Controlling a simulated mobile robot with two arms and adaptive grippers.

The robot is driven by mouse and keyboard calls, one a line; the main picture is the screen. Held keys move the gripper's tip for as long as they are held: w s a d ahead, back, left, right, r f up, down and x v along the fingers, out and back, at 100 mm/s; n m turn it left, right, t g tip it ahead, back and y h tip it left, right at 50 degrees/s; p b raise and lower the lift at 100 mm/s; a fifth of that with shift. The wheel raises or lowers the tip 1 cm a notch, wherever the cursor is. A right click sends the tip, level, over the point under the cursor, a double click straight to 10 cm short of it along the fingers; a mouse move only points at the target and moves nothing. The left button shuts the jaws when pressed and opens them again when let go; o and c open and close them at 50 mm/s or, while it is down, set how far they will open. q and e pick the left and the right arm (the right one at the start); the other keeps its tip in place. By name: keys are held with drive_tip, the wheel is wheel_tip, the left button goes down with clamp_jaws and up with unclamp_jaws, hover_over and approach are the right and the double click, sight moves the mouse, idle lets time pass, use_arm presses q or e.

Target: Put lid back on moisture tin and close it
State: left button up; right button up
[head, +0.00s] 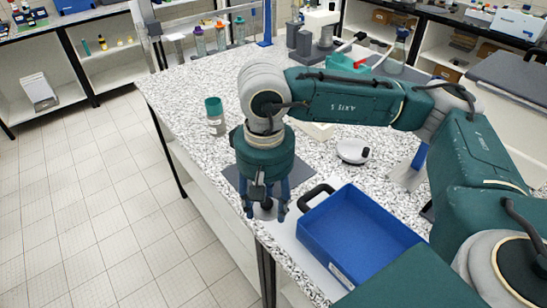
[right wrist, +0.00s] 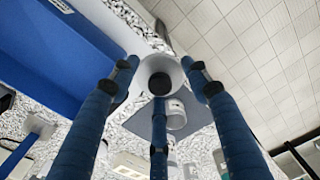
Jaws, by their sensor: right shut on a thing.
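In the head view the gripper hides most of the tin area. My left gripper is not in view.
A blue tray (head: 345,245) with black handles lies close right of the gripper. A green-capped jar (head: 215,118) stands behind left, and a white round item (head: 352,152) lies behind right. The bench edge is close in front.

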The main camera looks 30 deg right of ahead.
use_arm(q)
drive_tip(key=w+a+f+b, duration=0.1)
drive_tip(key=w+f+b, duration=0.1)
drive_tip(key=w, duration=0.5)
use_arm(e)
drive_tip(key=w+d+m, duration=0.3)
drive_tip(key=w+m, duration=0.1)
drive_tip(key=w, duration=0.3)
drive_tip(key=w+d+m, duration=0.3)
drive_tip(key=w+m, duration=0.1)
drive_tip(key=w, duration=0.3)
drive_tip(key=f+b, duration=0.2)
drive_tip(key=f, duration=0.1)
drive_tip(key=f+b, duration=0.1)
drive_tip(key=shift+w+d+f+b, duration=0.25)
drive_tip(key=shift+d+f+b, duration=0.05)
drive_tip(key=shift+f+b, duration=0.1)
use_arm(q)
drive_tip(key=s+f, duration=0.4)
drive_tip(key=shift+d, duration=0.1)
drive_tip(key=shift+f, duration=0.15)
use_arm(e)
drive_tip(key=shift+f, duration=0.1)
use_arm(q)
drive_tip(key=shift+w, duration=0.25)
use_arm(e)
drive_tip(key=shift+f, duration=0.1)
